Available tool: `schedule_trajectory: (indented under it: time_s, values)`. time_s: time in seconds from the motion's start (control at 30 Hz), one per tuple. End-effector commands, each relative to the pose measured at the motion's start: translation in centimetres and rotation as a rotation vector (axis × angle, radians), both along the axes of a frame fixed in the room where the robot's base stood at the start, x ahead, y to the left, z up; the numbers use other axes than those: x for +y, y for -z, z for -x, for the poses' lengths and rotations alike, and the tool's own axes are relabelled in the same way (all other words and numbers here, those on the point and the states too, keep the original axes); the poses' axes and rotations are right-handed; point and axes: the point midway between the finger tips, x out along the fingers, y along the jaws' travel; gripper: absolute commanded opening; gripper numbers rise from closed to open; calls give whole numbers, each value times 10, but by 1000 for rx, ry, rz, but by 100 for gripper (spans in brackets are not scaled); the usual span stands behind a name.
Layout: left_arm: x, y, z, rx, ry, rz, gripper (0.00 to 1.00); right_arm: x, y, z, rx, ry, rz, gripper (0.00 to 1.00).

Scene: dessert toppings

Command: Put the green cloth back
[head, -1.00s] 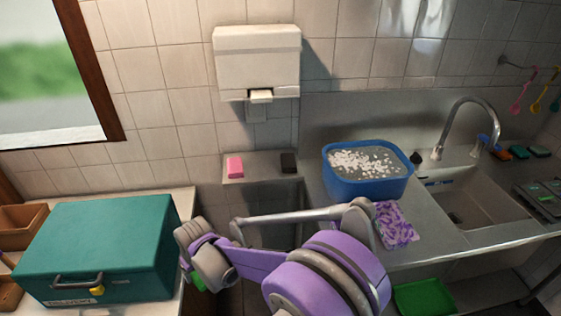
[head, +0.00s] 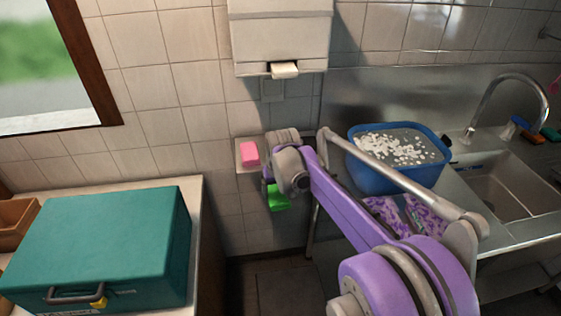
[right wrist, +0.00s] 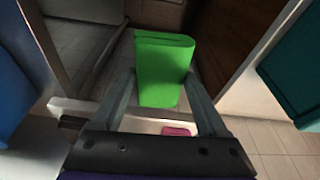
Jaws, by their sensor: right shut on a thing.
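The green cloth (head: 278,198) hangs below the end of my right arm, in front of the small wall shelf, partly hidden by the wrist. My right gripper (head: 269,187) is shut on it. In the right wrist view the green cloth (right wrist: 164,68) is a bright folded block between the two fingers of my right gripper (right wrist: 162,88). It is held above the floor, clear of any surface. My left gripper is not in view.
The wall shelf (head: 240,168) bears a pink block (head: 249,153). A teal box (head: 95,248) stands on the left counter. A blue tub (head: 385,179) and a purple patterned cloth (head: 427,218) are by the sink (head: 510,195). Open floor (head: 262,290) lies between the counters.

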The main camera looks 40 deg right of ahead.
Motion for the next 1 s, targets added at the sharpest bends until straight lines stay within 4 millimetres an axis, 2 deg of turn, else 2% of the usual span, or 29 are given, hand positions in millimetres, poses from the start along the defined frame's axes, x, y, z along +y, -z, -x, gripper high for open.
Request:
schedule_trajectory:
  time_s: [0.03, 0.1, 0.27, 0.37, 0.73, 0.83, 1.0]
  values:
    - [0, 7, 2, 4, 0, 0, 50, -14, -3, 6, 0, 32, 2, 24]
    - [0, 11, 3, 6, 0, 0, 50, -27, -11, 11, -4, 61, 4, 24]
    - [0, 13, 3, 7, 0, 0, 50, -42, -20, 12, -7, 93, 5, 24]
    - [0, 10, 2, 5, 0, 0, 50, -51, -23, -1, -8, 95, 5, 24]
    - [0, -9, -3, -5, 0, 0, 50, -94, -24, -82, -9, 94, 6, 24]
    - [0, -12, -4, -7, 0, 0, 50, -102, -24, -95, -8, 93, 6, 24]
    - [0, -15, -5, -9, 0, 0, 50, -107, -23, -106, -7, 93, 5, 24]
